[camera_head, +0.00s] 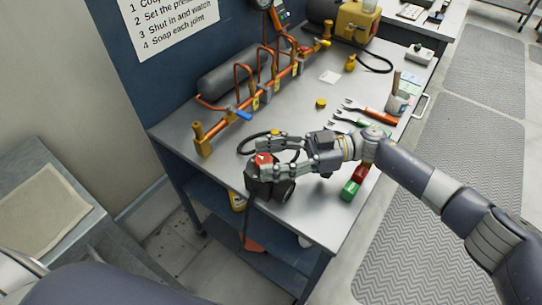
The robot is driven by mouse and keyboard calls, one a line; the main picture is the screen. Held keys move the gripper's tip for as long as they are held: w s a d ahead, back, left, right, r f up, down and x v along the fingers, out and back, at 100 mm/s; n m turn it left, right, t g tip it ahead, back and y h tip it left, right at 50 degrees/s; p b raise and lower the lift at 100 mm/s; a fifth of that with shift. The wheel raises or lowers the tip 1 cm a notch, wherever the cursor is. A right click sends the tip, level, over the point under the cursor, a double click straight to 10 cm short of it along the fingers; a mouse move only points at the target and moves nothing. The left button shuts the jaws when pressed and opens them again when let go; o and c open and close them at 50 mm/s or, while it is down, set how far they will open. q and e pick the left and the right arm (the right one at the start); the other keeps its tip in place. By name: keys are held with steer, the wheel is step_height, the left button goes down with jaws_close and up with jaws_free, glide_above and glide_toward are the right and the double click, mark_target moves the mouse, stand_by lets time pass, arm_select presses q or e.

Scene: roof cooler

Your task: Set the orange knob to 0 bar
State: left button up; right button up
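The knob's scale and pointer are too small to read. My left gripper is out of view.
A copper pipe manifold (245,113) with a blue-handled valve runs along the back of the bench. Wrenches (370,112), a cup (397,103), a green and red block (352,187) and a black hose (247,141) lie nearby. Grey mats cover the floor at right.

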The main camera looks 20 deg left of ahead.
mark_target(271, 158)
step_height(271, 158, up, 10)
stand_by(0.6)
steer(key=shift+s, duration=0.1)
stand_by(0.3)
